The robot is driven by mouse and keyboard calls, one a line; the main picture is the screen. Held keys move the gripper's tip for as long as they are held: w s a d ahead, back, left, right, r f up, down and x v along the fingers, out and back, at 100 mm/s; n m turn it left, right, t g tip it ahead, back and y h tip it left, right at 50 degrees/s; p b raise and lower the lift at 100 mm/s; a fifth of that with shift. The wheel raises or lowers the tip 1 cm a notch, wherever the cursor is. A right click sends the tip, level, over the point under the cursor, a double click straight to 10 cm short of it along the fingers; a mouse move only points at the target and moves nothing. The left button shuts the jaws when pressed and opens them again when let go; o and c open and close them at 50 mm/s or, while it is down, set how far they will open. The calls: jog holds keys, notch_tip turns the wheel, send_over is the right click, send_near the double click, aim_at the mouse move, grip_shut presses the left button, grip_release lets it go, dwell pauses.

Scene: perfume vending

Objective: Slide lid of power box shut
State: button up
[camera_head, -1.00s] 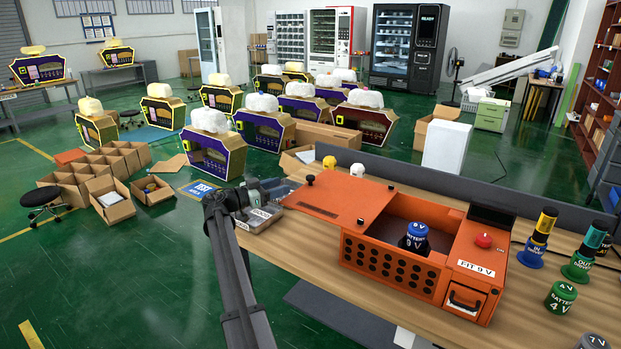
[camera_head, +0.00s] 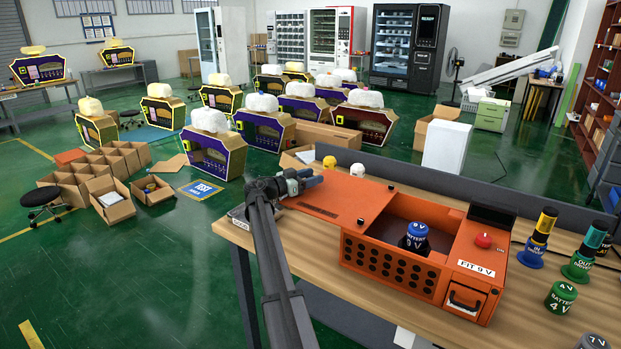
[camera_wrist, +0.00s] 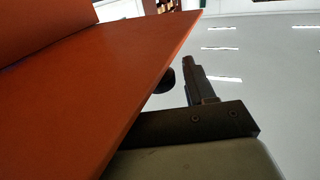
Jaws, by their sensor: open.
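The orange power box (camera_head: 388,267) stands on the table with its top open. Its flat orange lid (camera_head: 330,201) is slid out to the left, with a black knob (camera_head: 361,221) near the opening. The blue 9 V battery (camera_head: 417,236) stands upright inside. My gripper (camera_head: 313,181) is open at the lid's far left end, and hides the knob there. In the wrist view the lid (camera_wrist: 90,85) fills the left side. One dark finger (camera_wrist: 201,82) shows beside its edge, near a dark round part. Contact with the lid cannot be told.
A blue-yellow IN driver (camera_head: 538,238), a green OUT driver (camera_head: 583,252) and a green 4 V battery (camera_head: 560,298) stand right of the box. Yellow (camera_head: 329,162) and white (camera_head: 357,170) round tops show behind the lid. A grey partition (camera_head: 450,185) runs along the back.

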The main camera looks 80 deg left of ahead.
grip_shut()
dwell(0.6)
